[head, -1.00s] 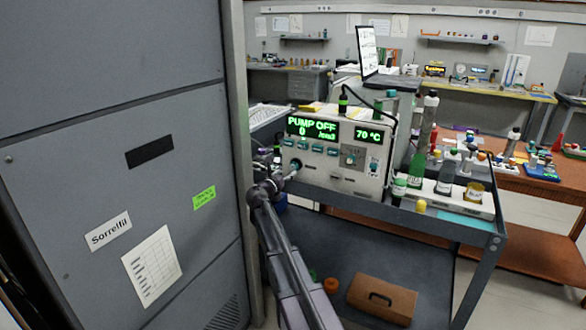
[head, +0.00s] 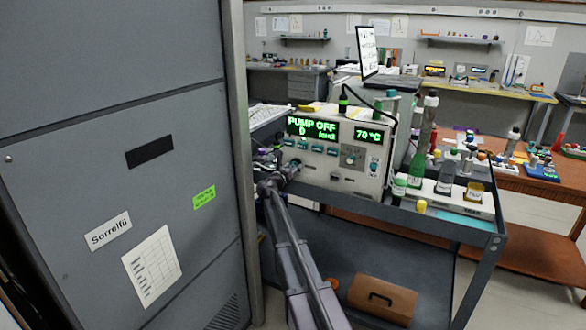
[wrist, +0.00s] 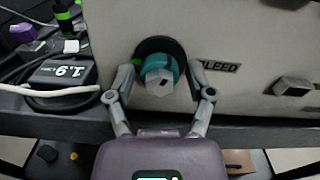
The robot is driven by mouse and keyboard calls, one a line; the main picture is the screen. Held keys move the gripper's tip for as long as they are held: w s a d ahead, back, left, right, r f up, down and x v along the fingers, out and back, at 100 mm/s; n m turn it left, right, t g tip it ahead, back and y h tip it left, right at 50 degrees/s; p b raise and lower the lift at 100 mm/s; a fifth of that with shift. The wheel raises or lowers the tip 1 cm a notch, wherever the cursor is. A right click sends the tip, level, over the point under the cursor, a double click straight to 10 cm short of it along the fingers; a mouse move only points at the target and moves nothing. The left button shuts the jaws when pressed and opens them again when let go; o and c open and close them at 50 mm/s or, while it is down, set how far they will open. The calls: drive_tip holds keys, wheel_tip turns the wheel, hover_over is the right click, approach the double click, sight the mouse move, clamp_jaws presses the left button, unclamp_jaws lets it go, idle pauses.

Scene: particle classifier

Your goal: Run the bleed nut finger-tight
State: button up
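The bleed nut (wrist: 160,72) is a teal round nut with a grey faceted front, set in a black ring on the cream panel. The word BLEED (wrist: 219,67) is printed to its right. My gripper (wrist: 163,78) is around the nut in the wrist view, one finger on each side. Small gaps seem to show between the fingertips and the nut, so it looks open. In the head view my gripper (head: 287,168) is at the lower left of the pump unit's front (head: 340,178) and mostly hides the nut.
The pump display (head: 312,127) reads PUMP OFF, and another reads 70 °C. A cart (head: 440,226) carries the unit, with bottles to its right. A grey cabinet (head: 110,90) stands close on the left. A black box (wrist: 62,76) and cables lie left of the nut.

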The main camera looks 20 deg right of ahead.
clamp_jaws()
